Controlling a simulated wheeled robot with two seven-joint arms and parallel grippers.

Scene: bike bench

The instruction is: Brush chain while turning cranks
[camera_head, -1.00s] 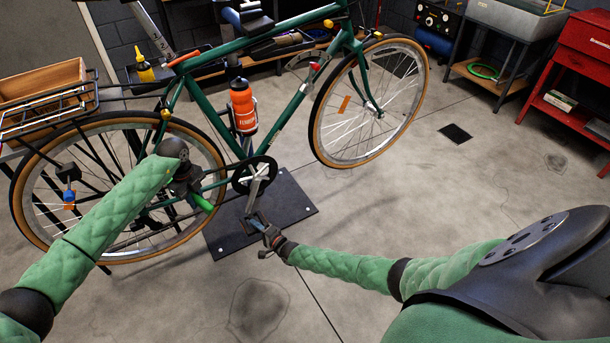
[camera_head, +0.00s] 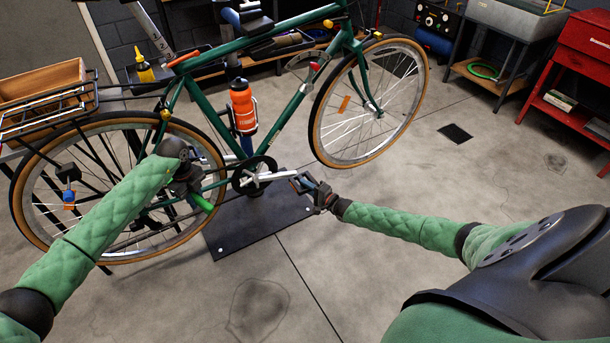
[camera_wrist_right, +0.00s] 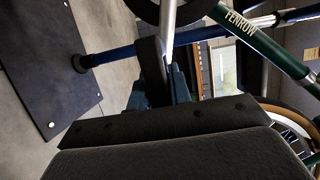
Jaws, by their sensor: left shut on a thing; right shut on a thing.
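A green bicycle (camera_head: 222,140) is held up on a stand. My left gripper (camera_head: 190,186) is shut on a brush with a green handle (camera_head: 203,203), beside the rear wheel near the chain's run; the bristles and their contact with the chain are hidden. My right gripper (camera_head: 315,190) is shut on the pedal (camera_head: 298,184) at the end of the silver crank (camera_head: 271,177). The crank points right, nearly level, from the dark chainring (camera_head: 243,176). In the right wrist view the crank (camera_wrist_right: 169,28) leads to the dark pedal (camera_wrist_right: 150,72) between the fingers.
The stand's black base plate (camera_head: 245,232) lies on the floor below the cranks. An orange bottle (camera_head: 243,108) sits on the frame. A wooden crate (camera_head: 42,82) is on the rear rack. A red cabinet (camera_head: 585,45) stands at right. The floor in front is clear.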

